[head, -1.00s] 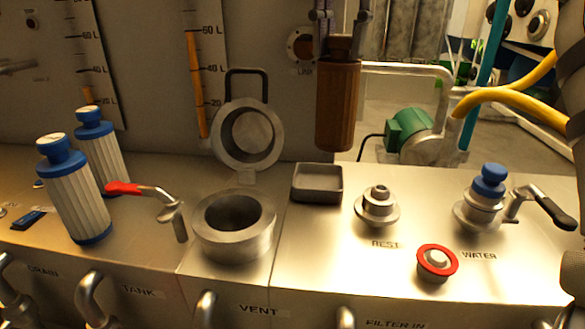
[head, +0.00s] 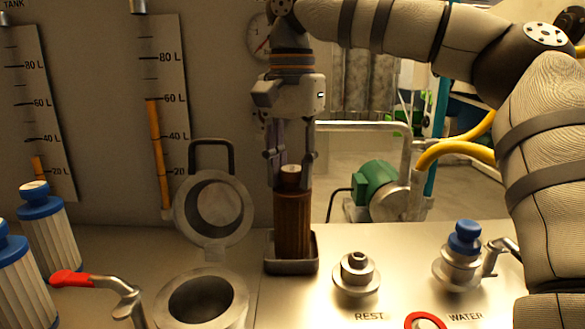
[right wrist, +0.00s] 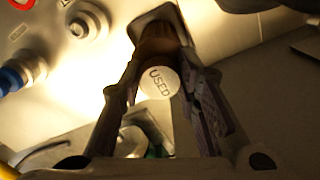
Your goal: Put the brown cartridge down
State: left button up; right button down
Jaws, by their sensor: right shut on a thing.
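The brown cartridge (head: 293,225) is upright, its lower end at the small dark grey tray (head: 291,268). It looks to be inside the tray rim, but I cannot tell whether it touches the floor of the tray. My right gripper (head: 291,172) is above it, pointing down, shut on the cartridge's narrow top. In the right wrist view the cartridge's round top (right wrist: 159,83) reads "USED" between the fingers. My left gripper is not in view.
The open vent pot (head: 203,300) with raised lid (head: 213,207) stands left of the tray. The REST fitting (head: 356,275) and blue-capped WATER fitting (head: 464,240) are to the right. A red-handled lever (head: 72,279) and two white cartridges (head: 47,222) are at left.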

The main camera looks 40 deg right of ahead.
jog(key=c, duration=1.2)
grip_release()
jog(key=shift+f, duration=0.1)
notch_tip(320, 180, up, 12)
